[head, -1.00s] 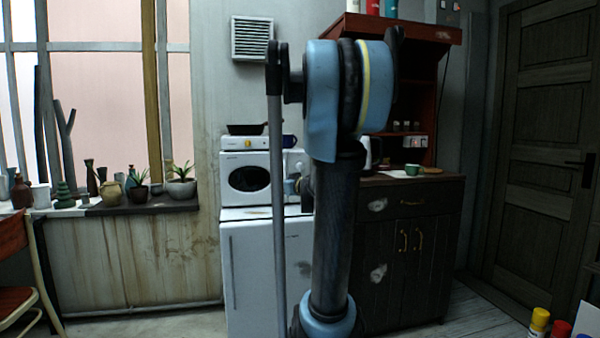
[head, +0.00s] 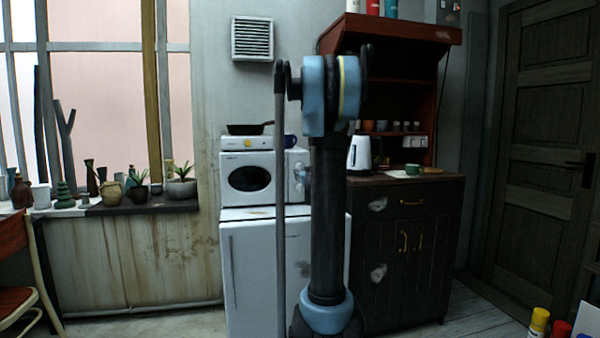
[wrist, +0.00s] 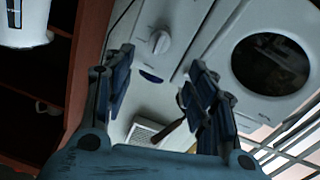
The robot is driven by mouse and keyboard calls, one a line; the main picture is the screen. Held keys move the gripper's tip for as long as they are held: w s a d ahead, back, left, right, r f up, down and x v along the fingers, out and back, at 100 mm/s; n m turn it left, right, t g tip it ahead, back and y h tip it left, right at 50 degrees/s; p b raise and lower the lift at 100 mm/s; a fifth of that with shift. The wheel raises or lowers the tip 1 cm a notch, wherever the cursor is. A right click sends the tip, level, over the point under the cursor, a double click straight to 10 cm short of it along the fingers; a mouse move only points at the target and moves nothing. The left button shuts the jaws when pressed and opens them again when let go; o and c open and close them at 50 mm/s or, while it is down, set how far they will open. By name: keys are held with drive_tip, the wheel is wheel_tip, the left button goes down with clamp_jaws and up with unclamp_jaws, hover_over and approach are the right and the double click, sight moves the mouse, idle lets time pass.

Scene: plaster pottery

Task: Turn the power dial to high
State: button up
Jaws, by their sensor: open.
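A white round dial (wrist: 159,41) with a raised grip bar sits on the control panel of the white microwave (head: 245,180). The microwave's round dark window (wrist: 270,62) is to the right in the wrist view. My gripper (wrist: 161,66) is open and empty, its two blue-and-black fingers spread to either side below the dial in the picture. The fingers look apart from the dial; the exact gap is hard to judge. Any marks around the dial are too small to read. In the head view my arm hides part of the control panel and most of my gripper.
The microwave stands on a white fridge (head: 255,270). A hot plate with a dark pan (head: 248,129) and a blue mug (head: 290,141) are on top of it.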

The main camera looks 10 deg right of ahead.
sight(300, 167)
drive_tip(key=w, duration=1.2)
drive_tip(key=shift+d, duration=0.4)
drive_tip(key=shift+c, duration=0.3)
drive_tip(key=c, duration=1)
